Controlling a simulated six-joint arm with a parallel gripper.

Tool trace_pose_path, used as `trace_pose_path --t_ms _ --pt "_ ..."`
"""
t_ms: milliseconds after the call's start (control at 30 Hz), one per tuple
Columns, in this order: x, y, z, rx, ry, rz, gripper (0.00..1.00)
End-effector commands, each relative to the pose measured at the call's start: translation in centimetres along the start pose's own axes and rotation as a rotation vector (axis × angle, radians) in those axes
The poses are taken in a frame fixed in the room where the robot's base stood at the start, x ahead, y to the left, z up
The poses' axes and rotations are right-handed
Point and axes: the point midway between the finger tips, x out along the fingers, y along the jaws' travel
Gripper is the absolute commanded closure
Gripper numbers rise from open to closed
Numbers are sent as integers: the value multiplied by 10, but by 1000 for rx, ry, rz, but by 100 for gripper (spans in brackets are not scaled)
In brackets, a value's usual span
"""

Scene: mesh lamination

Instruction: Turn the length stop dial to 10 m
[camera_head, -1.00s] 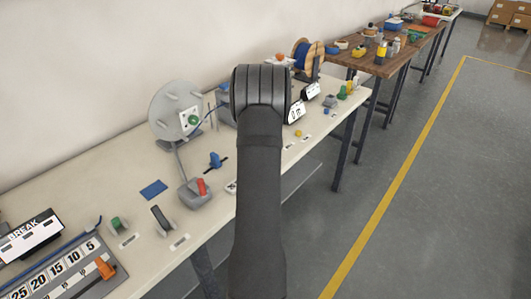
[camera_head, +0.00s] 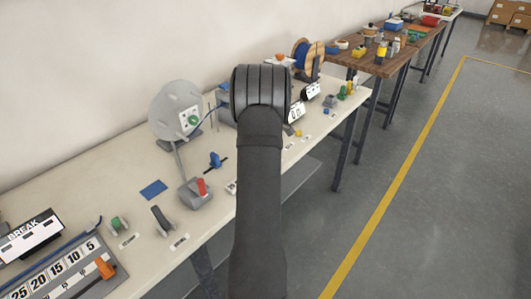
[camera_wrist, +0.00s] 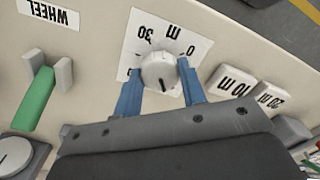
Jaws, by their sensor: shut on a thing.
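The length stop dial (camera_wrist: 160,70) is a round light grey knob on a white scale plate (camera_wrist: 141,31) in the wrist view. The plate shows 0, m and 30, upside down in this view. A dark pointer line on the knob points toward the lower edge of the picture, away from the m. My gripper (camera_wrist: 160,80) has its two blue fingers on opposite sides of the knob and is shut on it. The numbers behind the knob and fingers are hidden. In the head view my arm covers the dial.
Blocks marked 10 m (camera_wrist: 231,80) and 20 m (camera_wrist: 270,98) stand right of the dial in the wrist view. A green lever (camera_wrist: 36,98) between grey posts and a WHEEL label (camera_wrist: 48,14) are at left. A grey disc (camera_head: 177,109) stands on the bench.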

Motion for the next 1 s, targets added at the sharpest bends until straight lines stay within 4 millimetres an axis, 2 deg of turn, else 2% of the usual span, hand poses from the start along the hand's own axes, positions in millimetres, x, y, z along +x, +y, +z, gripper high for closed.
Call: trace_pose_path --t_ms 300,867,900,1000 --pt "0 0 0 -129 0 0 85" --pt "0 0 0 -158 0 0 85" --pt "0 0 0 -158 0 0 57" --pt "0 0 0 -157 0 0 41"
